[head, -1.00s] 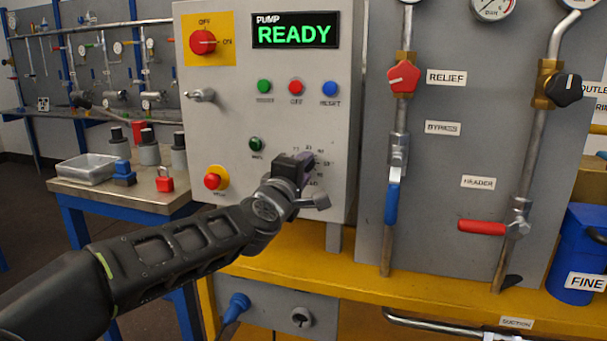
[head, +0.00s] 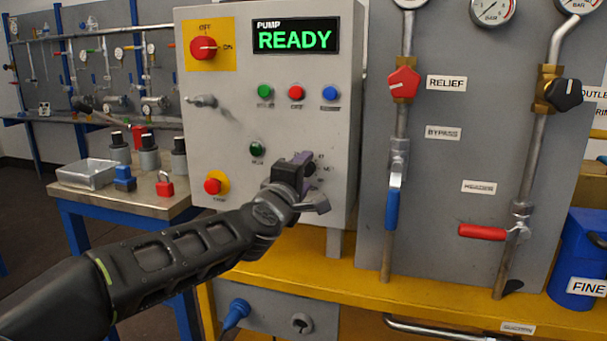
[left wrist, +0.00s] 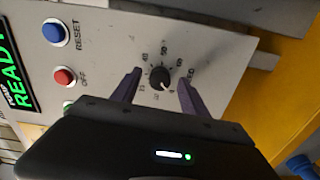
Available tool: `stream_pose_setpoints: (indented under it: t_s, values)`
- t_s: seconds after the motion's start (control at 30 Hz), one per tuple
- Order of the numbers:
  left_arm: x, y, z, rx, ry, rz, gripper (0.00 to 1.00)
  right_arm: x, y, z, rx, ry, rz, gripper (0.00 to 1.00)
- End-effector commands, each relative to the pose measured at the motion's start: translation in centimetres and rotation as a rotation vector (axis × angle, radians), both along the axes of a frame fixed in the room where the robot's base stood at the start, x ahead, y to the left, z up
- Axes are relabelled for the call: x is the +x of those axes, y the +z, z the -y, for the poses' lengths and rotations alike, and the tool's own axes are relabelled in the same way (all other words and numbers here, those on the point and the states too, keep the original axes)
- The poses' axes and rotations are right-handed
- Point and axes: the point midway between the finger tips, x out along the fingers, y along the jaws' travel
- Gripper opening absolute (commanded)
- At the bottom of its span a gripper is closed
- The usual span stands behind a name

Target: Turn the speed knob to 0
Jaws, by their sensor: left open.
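The speed knob (left wrist: 160,78) is a small round black knob with a light pointer mark, set in a ring of printed numbers on the grey pump panel (head: 232,130). In the left wrist view it sits between the two purple fingers of my left gripper (left wrist: 158,92), which are open with a gap on both sides. My right gripper is not in view.
A display (head: 295,38) reads PUMP READY. A blue-handled valve (head: 392,207) stands to the right.

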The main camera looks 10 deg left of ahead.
Motion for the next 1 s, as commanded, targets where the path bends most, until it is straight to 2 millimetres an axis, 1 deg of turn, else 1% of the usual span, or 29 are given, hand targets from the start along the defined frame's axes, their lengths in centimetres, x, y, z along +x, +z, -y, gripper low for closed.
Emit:
stream_pose_setpoints:
  t_s: [0.13,0.23,0.5,0.6,0.73,1.0]
  values:
    - [-0.4,0.0,0.0,0.0,0.0,0.0,0.52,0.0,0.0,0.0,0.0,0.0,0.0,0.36]
    - [-1.4,0.1,-0.1,0.0,0.0,0.001,0.52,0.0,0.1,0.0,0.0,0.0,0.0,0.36]
    - [-5.8,0.2,-0.4,0.0,0.0,0.002,0.52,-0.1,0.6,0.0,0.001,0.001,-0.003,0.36]
    - [-7.0,0.1,-0.4,0.0,-0.001,0.001,0.52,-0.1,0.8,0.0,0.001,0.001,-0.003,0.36]
    - [-7.8,0.0,-0.5,0.0,0.0,0.0,0.52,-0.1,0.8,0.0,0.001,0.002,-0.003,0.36]
    - [-7.8,0.0,-0.5,0.0,0.0,0.0,0.52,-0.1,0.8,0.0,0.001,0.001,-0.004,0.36]
